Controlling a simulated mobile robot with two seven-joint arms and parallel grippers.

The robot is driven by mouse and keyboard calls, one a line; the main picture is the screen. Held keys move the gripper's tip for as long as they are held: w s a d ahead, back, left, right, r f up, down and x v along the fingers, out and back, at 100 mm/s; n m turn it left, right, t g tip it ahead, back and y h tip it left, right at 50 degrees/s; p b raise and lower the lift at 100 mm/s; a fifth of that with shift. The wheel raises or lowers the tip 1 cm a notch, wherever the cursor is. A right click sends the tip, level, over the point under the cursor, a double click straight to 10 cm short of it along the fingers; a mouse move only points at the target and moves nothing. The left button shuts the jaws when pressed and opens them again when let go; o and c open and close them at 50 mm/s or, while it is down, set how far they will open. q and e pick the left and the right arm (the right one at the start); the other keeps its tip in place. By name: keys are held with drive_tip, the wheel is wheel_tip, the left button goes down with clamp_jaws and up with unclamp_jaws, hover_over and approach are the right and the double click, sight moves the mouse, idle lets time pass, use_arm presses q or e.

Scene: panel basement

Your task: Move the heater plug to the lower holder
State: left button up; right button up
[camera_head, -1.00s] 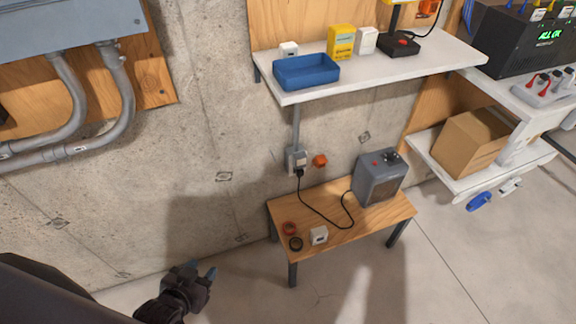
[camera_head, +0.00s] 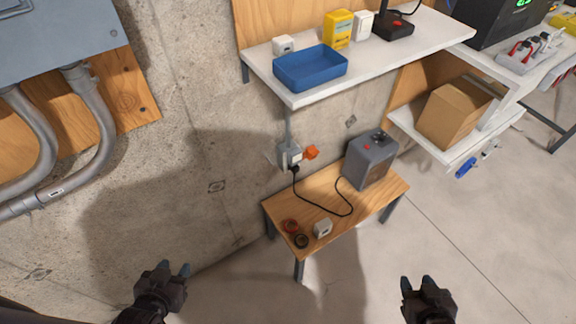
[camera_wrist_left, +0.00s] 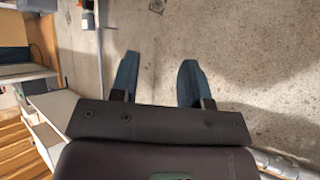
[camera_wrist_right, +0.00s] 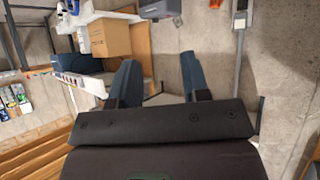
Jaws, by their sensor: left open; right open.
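The grey heater (camera_head: 369,160) stands on the right part of a low wooden bench against the wall. Its black cord loops over the bench to a dark plug (camera_head: 294,168) at the grey wall outlet box (camera_head: 288,155). An orange round piece (camera_head: 311,152) sits just right of the box. I cannot tell which part is the lower holder. My left gripper (camera_head: 174,270) is open and empty, left of the bench; its spread fingers show in the left wrist view (camera_wrist_left: 158,78). My right gripper (camera_head: 419,283) is open and empty, right of the bench; it also shows in the right wrist view (camera_wrist_right: 161,80).
The wooden bench (camera_head: 335,216) also bears a small white block (camera_head: 322,228) and two small rings (camera_head: 290,226). A white shelf (camera_head: 420,45) with a blue tray (camera_head: 310,68) overhangs the outlet. A cardboard box (camera_head: 450,113) is at right. Floor in front is clear.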

use_arm(q)
drive_tip(key=shift+d, duration=0.1)
use_arm(e)
drive_tip(key=shift+d, duration=0.2)
